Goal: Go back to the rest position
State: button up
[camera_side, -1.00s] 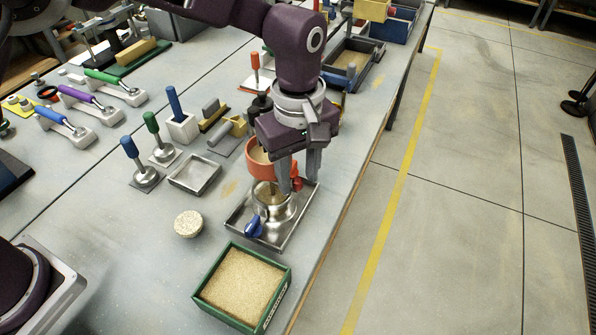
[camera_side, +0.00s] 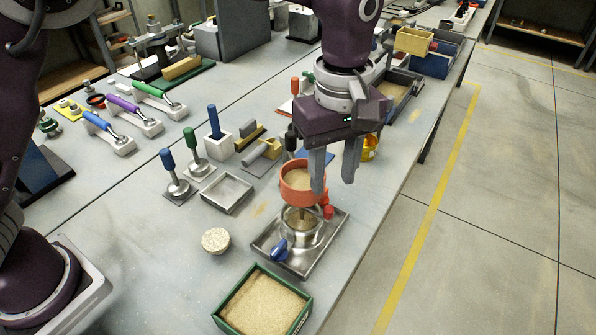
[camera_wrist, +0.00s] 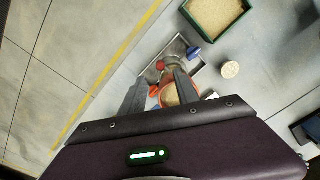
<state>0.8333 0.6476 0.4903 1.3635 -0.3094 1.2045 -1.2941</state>
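In the wrist view the fingers (camera_wrist: 158,90) point down towards the apparatus. An orange funnel-like cup with sand (camera_side: 295,190) stands just behind and left of the fingers in the side view; whether a finger touches it I cannot tell. Below it a clear or metal vessel with sand (camera_side: 301,222) stands in a steel tray (camera_side: 330,236). It carries a red knob (camera_side: 327,212) and a blue tap handle (camera_side: 278,250).
A green box of sand (camera_side: 262,304) and a round sandy disc (camera_side: 215,240) lie in front. An empty steel tray (camera_side: 227,193) and upright tampers with blue (camera_side: 168,161) and green handles (camera_side: 190,138) stand left. The floor right of the table is clear.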

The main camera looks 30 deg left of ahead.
jog(key=s+a+r+m+t+h, duration=0.2)
jog(key=s+a+r+m, duration=0.3)
jog(key=a+r, duration=0.65)
jog(key=s+a+f+m+t+y, duration=0.1)
jog(key=s+a+m, duration=0.2)
jog(key=s+a, duration=0.3)
jog(key=s+a+f+m+t+y, duration=0.1)
jog(key=s+a+f+m+t, duration=0.1)
jog(key=s+a, duration=0.4)
jog(key=s+m, duration=0.1)
jog(key=s, duration=0.4)
jog(key=shift+t, duration=0.3)
